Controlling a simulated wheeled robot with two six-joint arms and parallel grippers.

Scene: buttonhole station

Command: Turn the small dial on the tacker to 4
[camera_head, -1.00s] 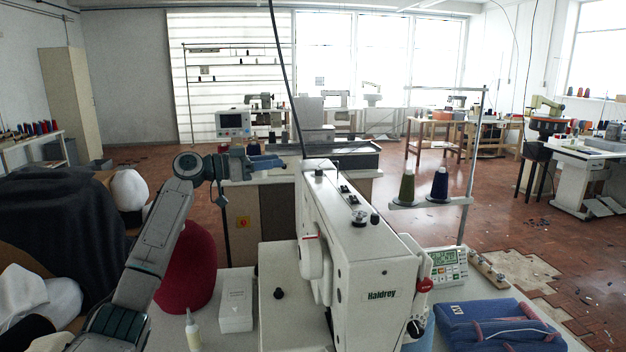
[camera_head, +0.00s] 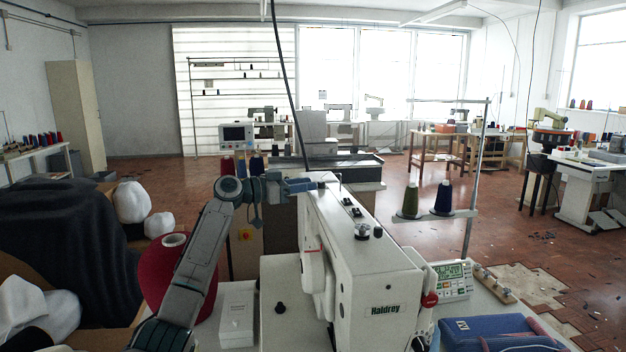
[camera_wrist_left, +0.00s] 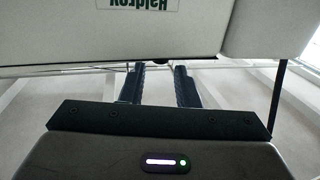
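The white Haldrey machine (camera_head: 370,285) stands in the middle of the head view; I take it to be the tacker. On its top sit a small metal-rimmed round part (camera_head: 362,231) and a dark knob (camera_head: 378,231). I cannot tell which part is the small dial, and no numbers are readable. My left gripper (camera_head: 308,185) reaches in from the left, at the far left end of the machine's top. In the left wrist view its two fingers (camera_wrist_left: 159,72) are apart with nothing between them, and the Haldrey label (camera_wrist_left: 146,4) shows upside down. My right gripper is not in view.
A thread stand (camera_head: 458,213) with green and blue cones stands at the right of the machine. A control box with a display (camera_head: 452,279), a blue folded cloth (camera_head: 490,335) and a white box (camera_head: 238,318) lie around it. A red cone (camera_head: 160,275) stands behind my left arm.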

